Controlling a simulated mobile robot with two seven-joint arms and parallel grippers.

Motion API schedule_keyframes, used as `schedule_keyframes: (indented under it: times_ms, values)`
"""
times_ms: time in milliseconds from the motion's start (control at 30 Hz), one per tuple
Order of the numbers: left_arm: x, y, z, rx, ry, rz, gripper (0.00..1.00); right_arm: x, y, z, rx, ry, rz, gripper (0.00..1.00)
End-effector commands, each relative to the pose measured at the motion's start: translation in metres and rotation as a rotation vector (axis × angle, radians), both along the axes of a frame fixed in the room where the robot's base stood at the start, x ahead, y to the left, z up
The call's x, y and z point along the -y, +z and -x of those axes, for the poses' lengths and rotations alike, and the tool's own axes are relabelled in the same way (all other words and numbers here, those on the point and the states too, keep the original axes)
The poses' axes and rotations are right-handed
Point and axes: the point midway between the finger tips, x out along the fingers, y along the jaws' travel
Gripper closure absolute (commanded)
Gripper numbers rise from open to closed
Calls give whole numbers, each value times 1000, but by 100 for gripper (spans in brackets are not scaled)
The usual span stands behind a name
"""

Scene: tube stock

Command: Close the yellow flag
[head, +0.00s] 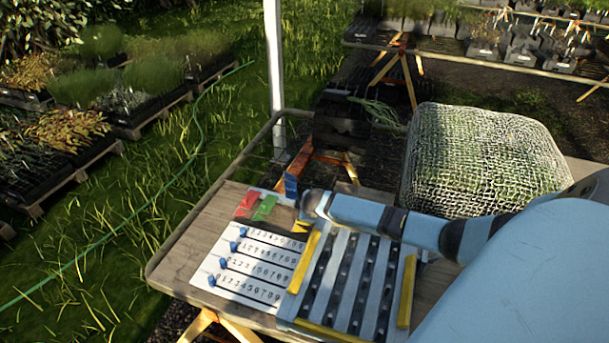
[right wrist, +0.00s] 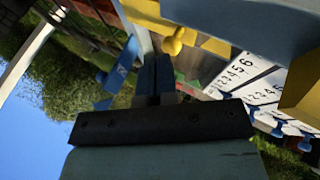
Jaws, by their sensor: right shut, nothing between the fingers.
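The yellow flag (head: 300,227) shows as a small yellow patch at the top of the board in the head view, partly hidden by my right arm. In the right wrist view a yellow part with a round knob (right wrist: 178,38) is just beyond and right of my fingertips. My right gripper (right wrist: 155,62) is shut and empty, close to that knob; I cannot tell whether they touch. In the head view its fingers are largely hidden at the arm's end. My left gripper is not in view.
A red flag (head: 246,203) and a green flag (head: 265,207) lie beside the yellow one. A blue piece (head: 291,187) stands upright behind. Number rows with blue sliders (head: 242,232) and a yellow-edged rack (head: 407,292) are nearer. A mesh-covered block (head: 483,155) stands at the right.

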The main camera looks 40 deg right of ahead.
Motion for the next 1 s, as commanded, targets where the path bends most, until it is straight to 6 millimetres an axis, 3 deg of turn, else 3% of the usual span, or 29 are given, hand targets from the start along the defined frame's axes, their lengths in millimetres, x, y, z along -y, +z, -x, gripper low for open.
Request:
schedule_keyframes:
  times_ms: [700, 1000]
  values:
    - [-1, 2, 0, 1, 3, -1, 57, -2, -4, 1, 0, 0, 0, 100]
    - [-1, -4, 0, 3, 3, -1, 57, 7, -9, -4, 0, -1, 0, 100]
